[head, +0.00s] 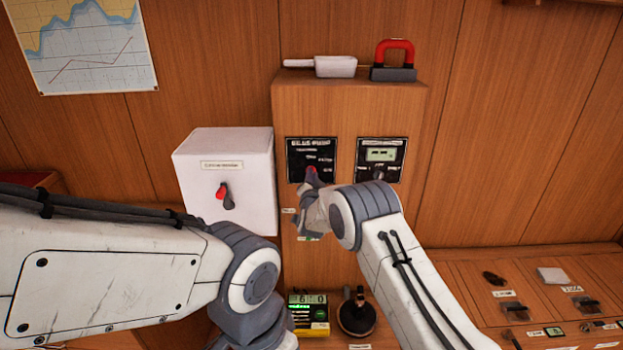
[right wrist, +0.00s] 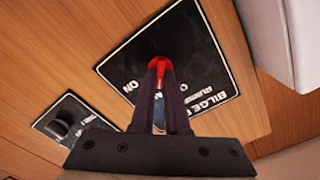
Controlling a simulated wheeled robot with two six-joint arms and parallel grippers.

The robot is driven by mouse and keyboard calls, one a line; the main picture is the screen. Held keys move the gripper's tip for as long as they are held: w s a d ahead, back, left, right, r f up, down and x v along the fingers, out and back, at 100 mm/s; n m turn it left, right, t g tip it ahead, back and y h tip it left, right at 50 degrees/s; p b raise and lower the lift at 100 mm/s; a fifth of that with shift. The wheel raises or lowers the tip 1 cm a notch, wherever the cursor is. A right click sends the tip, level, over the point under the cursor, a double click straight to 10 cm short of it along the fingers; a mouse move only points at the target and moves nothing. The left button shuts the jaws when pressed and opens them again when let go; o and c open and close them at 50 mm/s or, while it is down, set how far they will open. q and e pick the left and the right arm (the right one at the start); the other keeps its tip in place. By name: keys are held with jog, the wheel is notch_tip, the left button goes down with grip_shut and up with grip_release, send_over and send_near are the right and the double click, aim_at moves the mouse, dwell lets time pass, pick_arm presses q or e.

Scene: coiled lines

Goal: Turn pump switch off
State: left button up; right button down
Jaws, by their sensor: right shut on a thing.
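The pump switch is a red-tipped lever (right wrist: 160,65) on a black panel (head: 311,150) on the front of a wooden cabinet. In the right wrist view this panel (right wrist: 205,62) appears upside down, with "BILGE" and "ON" readable. My right gripper (right wrist: 161,75) is shut on the lever, its two dark fingers on either side of the red tip. In the head view my right gripper (head: 312,181) is at the panel's lower edge and partly hides the lever. My left arm crosses the lower left, but its gripper is not visible.
A second black panel (head: 382,155) with a small display and knob sits to the right. A white box (head: 250,165) with a red and dark switch (head: 224,195) is on the left. A white scoop (head: 335,66) and red-handled block (head: 393,72) lie on top of the cabinet.

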jog(key=shift+a+n+b, duration=0.15)
jog(key=shift+n+b, duration=2.15)
jog(key=shift+n, duration=1.7)
jog(key=c, duration=0.9)
grip_release()
